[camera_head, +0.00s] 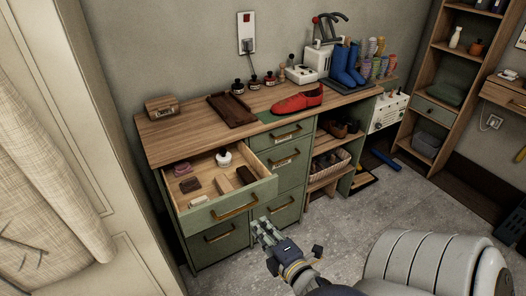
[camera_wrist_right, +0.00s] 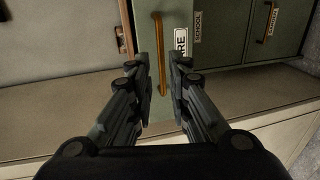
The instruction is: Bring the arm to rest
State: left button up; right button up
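My right gripper (camera_head: 262,228) is just in front of the pulled-out top left drawer (camera_head: 228,213) of the green bench, near the right end of its brass handle (camera_head: 234,208). In the right wrist view my two dark fingers (camera_wrist_right: 161,82) stand apart with a gap between them. A brass handle (camera_wrist_right: 158,40) shows in that gap, with clear space on either side; nothing is gripped. My left gripper is out of view.
The open drawer holds a white pot (camera_head: 224,157) and several small blocks. On the bench top are a red shoe (camera_head: 298,101), a brown tray (camera_head: 231,110) and blue boots (camera_head: 347,66). A shelf unit (camera_head: 430,85) stands at right. Grey floor (camera_head: 345,215) is free in front.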

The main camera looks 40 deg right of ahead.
dwell(0.3)
jog(key=s+a+f+m+g+y, duration=0.1)
jog(key=s+a+f+m+g, duration=0.15)
jog(key=f, duration=0.85)
jog(key=s+a+f+m+g+y, duration=0.1)
jog(key=s+a+f+m+g, duration=0.2)
jog(key=f, duration=0.7)
jog(key=s+a+f+m+g+y, duration=0.1)
jog(key=s+a+f+m+g, duration=0.2)
jog(key=f, duration=0.8)
jog(key=s+a+f+m+g, duration=0.1)
jog(key=s+f+m+g, duration=0.1)
jog(key=s+f, duration=0.5)
jog(key=s+a+f+m+g, duration=0.1)
jog(key=s+f, duration=0.7)
jog(key=s, duration=0.8)
jog(key=m+g, duration=0.1)
jog(key=g, duration=0.1)
jog(key=shift+s+g+y, duration=0.2)
jog(key=shift+g+y, duration=0.15)
jog(key=shift+y, duration=0.05)
